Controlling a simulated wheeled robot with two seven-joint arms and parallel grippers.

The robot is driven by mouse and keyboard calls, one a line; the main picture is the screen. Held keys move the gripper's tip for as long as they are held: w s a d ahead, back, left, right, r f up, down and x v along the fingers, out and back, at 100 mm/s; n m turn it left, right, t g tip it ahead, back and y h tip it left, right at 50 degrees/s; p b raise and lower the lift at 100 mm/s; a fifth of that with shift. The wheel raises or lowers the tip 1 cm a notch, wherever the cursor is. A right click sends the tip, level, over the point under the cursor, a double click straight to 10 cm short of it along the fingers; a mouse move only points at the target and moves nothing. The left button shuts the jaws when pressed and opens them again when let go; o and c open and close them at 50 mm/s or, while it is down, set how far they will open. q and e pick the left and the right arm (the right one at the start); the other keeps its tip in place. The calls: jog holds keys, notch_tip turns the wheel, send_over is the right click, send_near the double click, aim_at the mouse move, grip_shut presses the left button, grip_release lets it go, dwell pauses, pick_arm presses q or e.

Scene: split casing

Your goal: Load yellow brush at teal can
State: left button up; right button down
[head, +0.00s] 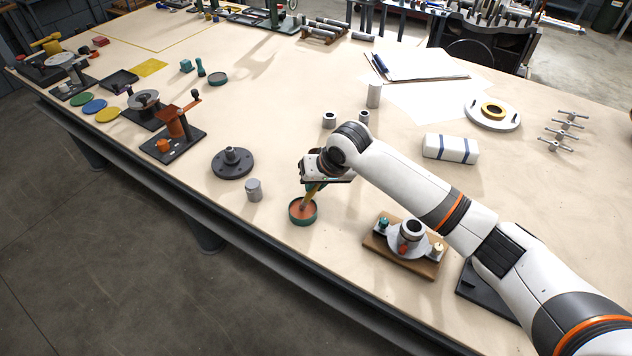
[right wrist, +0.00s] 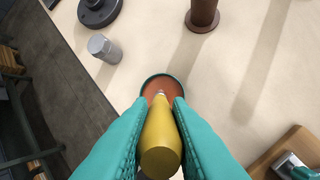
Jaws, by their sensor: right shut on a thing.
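The yellow brush (right wrist: 161,140) is held between the teal fingers of my right gripper (right wrist: 158,125), which is shut on its handle. In the head view the brush (head: 309,196) slants down from my right gripper (head: 318,180) to the teal can (head: 302,212). The can is a low round dish with an orange-brown inside, standing near the table's front edge. In the right wrist view the brush's far end lies over the can (right wrist: 147,86); whether the bristles touch the contents is hidden. My left gripper is not in view.
A grey cylinder (head: 253,190) and a dark flanged disc (head: 232,162) stand left of the can. A wooden board (head: 425,268) with a flanged casing (head: 407,241) lies to the right, under my right arm. A white block with blue bands (head: 450,149) lies farther back.

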jog(key=shift+s+f, duration=0.1)
jog(key=shift+f, duration=0.1)
dwell(1.2)
notch_tip(320, 180, up, 7)
jog(key=p, duration=0.9)
jog(key=shift+r, duration=0.2)
jog(key=shift+f, duration=0.1)
dwell(0.4)
